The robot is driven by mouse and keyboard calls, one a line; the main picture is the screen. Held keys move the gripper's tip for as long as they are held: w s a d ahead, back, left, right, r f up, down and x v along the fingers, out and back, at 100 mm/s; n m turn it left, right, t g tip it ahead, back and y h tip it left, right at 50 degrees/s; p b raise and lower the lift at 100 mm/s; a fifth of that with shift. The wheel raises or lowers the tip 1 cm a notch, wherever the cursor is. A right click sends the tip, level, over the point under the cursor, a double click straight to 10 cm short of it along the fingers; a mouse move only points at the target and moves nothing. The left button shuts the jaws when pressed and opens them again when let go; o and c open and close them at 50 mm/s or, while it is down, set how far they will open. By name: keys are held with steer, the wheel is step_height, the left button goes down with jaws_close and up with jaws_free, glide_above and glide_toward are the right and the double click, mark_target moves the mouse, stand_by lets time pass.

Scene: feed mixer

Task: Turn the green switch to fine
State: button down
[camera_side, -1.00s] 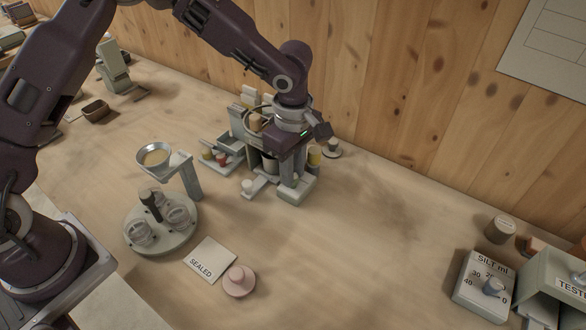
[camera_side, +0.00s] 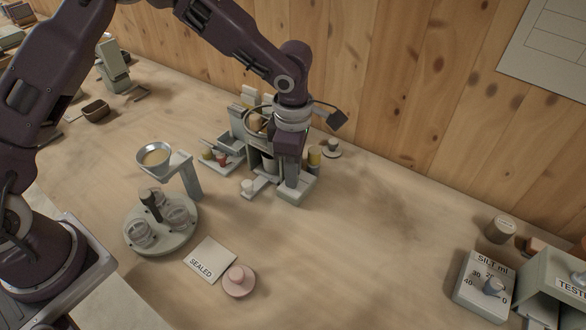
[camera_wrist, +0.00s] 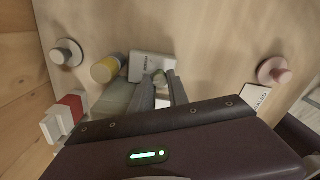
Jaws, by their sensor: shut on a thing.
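The feed mixer (camera_side: 252,140) stands near the wall in the side view, partly hidden by my arm. My gripper (camera_side: 287,180) points down at the front right of it, over a pale grey block (camera_side: 301,192). In the wrist view, the two fingers of my gripper (camera_wrist: 162,92) reach down beside this labelled block (camera_wrist: 152,64). The fingers are close together and shut on a small part, which I take to be the green switch. The switch itself is hidden by the fingers and the hand, so its setting cannot be read.
A yellow-topped cylinder (camera_side: 314,157) stands close right of my gripper, with a small knobbed disc (camera_side: 331,150) behind. A round cup carousel (camera_side: 160,228), SEALED card (camera_side: 209,259) and pink knob (camera_side: 239,280) lie in front.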

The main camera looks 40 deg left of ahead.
stand_by(0.3)
steer(key=c, duration=1.3)
jaws_free()
steer(key=shift+o, duration=0.2)
steer(key=m, duration=0.6)
steer(key=shift+m, duration=0.3)
steer(key=m, duration=0.6)
step_height(320, 180, up, 26)
steer(key=m, duration=0.1)
steer(key=w+a+r+n+t+y, duration=0.1)
steer(key=w+r+t, duration=0.4)
steer(key=w+r, duration=0.1)
steer(key=shift+w+a+r+n+t, duration=0.3)
steer(key=shift+w+r+n, duration=0.1)
steer(key=shift+r, duration=0.1)
